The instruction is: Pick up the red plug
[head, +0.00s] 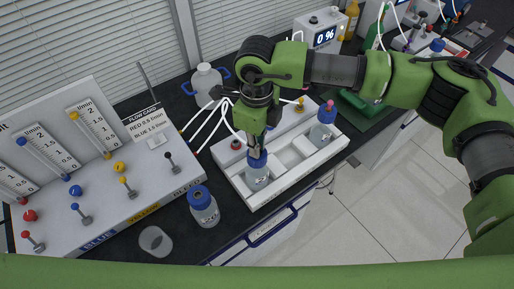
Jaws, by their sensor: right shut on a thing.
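My right gripper (254,148) points down at the blue cap of a bottle (257,178) in the white rack (286,181). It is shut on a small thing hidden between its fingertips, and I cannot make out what. A small round red piece (236,145) sits on the rack just left of the gripper; I cannot tell whether it is a plug or an empty holder. A pinkish-red plug (329,104) stands on the blue cap of the bottle (321,134) at the rack's right end. My left gripper is not in view.
A yellow plug (300,104) is at the rack's back edge. The flow panel (125,175) with levers fills the left. A clear jug (205,82) with white tubes is behind.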

